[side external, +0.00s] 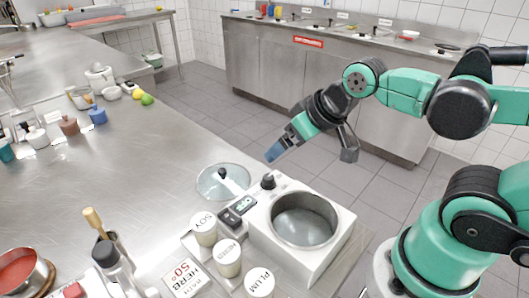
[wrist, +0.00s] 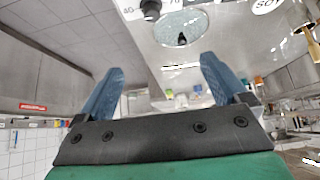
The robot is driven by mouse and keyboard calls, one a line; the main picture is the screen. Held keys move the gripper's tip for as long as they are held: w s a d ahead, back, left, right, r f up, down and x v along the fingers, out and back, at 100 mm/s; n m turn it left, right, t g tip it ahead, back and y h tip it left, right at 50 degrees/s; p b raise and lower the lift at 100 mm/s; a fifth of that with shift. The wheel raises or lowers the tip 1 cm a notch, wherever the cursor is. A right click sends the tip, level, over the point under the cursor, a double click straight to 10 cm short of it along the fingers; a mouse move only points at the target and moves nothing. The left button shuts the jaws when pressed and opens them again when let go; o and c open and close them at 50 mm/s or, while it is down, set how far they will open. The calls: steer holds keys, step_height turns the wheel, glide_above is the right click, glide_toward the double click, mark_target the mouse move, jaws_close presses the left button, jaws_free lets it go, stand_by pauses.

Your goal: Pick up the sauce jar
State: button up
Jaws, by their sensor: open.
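Three lidded jars stand at the front of the counter in the side external view: one marked SOY (side external: 204,227), one whose label seems to read HERB (side external: 228,256), and one marked PLUM (side external: 259,283). The task's wording does not tell which is the sauce jar. Part of the SOY lid also shows at the top edge of the wrist view (wrist: 268,5). My gripper (side external: 275,151) is raised above and behind the steel-welled warmer, well apart from the jars. In the wrist view its two blue fingers (wrist: 158,72) are spread with nothing between them.
The white warmer (side external: 327,255) with an empty-looking round well (side external: 304,226) stands right of the jars. A glass lid (side external: 223,182) lies behind them. Bottles and a red sauce pan (side external: 20,272) stand left. The mid-counter is clear.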

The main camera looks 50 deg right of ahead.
steer(key=m+g, duration=0.7)
steer(key=m, duration=0.2)
glide_above(260, 281)
step_height(260, 281, down, 6)
steer(key=shift+w+r, duration=0.1)
steer(key=shift+a+f, duration=0.1)
steer(key=shift+f, duration=2.75)
jaws_close()
steer(key=shift+r, duration=0.15)
